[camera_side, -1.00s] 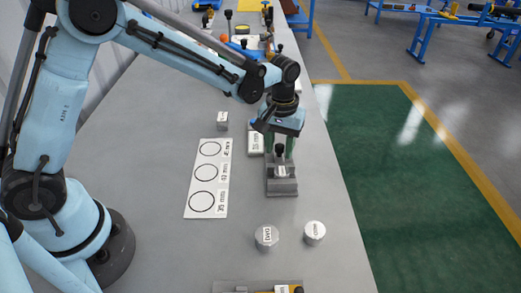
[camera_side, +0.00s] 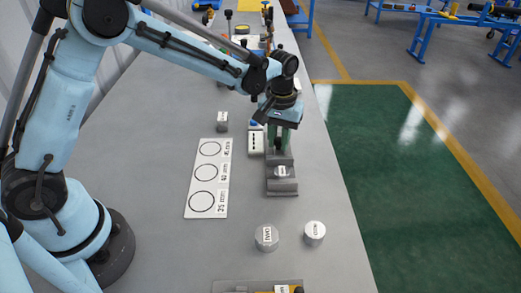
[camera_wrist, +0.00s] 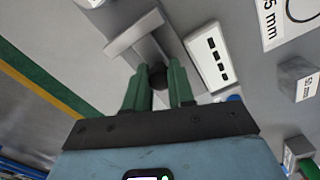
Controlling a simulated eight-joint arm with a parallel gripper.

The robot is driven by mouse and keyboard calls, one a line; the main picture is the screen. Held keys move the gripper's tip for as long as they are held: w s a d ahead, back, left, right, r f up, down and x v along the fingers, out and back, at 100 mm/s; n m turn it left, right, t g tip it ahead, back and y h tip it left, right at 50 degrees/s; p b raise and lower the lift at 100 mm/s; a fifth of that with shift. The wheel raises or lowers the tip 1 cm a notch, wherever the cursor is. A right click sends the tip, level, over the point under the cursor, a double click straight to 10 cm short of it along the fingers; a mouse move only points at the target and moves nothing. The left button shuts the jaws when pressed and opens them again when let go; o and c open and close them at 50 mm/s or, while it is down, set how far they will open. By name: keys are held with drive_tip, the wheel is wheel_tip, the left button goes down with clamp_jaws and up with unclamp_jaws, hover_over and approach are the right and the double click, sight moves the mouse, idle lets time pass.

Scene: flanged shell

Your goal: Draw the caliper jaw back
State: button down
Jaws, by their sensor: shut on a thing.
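The caliper (camera_side: 282,188) is a grey metal fixture near the bench's right edge. A small labelled piece (camera_side: 281,171) shows in its trough, towards the camera from my gripper. In the wrist view the caliper's grey end bar (camera_wrist: 133,33) and a rail show ahead of my fingers. My gripper (camera_side: 279,149) has green fingers pointing down over the far part of the caliper. In the wrist view my gripper (camera_wrist: 159,68) is shut on the jaw's black knob (camera_wrist: 157,77), between the fingertips. The jaw itself is largely hidden by the fingers.
A white block with black slots (camera_side: 255,143) stands close left of the caliper. A white card with circles (camera_side: 208,180) lies further left, with a small labelled block (camera_side: 222,121) beyond it. Two labelled cylinders (camera_side: 266,237) (camera_side: 314,233) stand nearer the camera. Bench left of the card is clear.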

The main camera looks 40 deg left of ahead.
sight(277, 137)
drive_tip(key=c, duration=1)
unclamp_jaws()
drive_tip(key=shift+w+a, duration=0.15)
drive_tip(key=shift+a, duration=0.05)
drive_tip(key=shift+o, duration=0.2)
drive_tip(key=shift+r, duration=0.1)
wheel_tip(277, 137, up, 12)
drive_tip(key=s+a+m+t, duration=0.2)
drive_tip(key=s+a+t, duration=0.1)
drive_tip(key=s, duration=0.5)
drive_tip(key=s+a+m+t, duration=0.2)
drive_tip(key=s+a+t, duration=0.1)
drive_tip(key=s, duration=0.6)
drive_tip(key=shift+a+f+t, duration=0.15)
drive_tip(key=shift+f+t, duration=0.05)
drive_tip(key=shift+t, duration=0.5)
